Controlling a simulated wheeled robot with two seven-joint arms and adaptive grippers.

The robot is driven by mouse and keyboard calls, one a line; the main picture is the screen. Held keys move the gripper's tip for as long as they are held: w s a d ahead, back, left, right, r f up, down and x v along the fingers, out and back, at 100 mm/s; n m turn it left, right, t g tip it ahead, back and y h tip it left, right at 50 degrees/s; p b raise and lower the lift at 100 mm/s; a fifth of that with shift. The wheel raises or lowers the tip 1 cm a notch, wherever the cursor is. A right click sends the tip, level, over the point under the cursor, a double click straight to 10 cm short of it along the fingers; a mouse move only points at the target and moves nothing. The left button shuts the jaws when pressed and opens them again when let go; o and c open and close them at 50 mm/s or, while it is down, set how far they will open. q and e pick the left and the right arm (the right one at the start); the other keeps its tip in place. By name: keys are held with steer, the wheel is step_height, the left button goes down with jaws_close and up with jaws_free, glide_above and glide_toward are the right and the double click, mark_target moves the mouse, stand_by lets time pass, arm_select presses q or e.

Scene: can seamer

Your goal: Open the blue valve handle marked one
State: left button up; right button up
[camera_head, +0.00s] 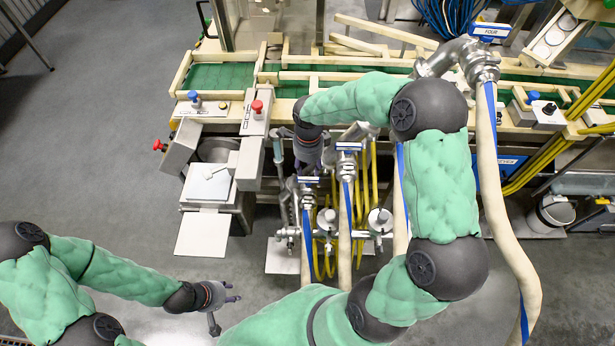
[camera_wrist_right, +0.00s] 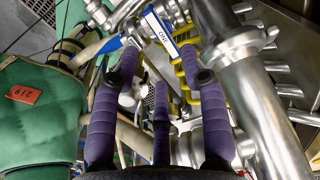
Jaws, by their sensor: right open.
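In the head view, two blue valve handles with pale labels show: one (camera_head: 309,180) at the front left, the other (camera_head: 348,147) further back to the right. Their labels are too small to read there. My right gripper (camera_head: 312,168) points down just above and behind the front-left handle. In the right wrist view, my right gripper (camera_wrist_right: 160,68) is open and empty, its purple fingers spread. A blue handle (camera_wrist_right: 159,27) with an upside-down label, apparently TWO, lies beyond the fingertips. My left gripper (camera_head: 228,293) is open and empty above the floor, lower left.
Metal pipes, beige hoses (camera_head: 345,235) and yellow hoses (camera_head: 376,190) crowd around the handles. A metal machine (camera_head: 208,185) with a red button (camera_head: 257,106) stands left of the valves.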

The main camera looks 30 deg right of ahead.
mark_target(308, 179)
step_height(308, 179, down, 7)
steer(key=shift+r+b, duration=0.2)
steer(key=shift+b, duration=0.3)
jaws_close()
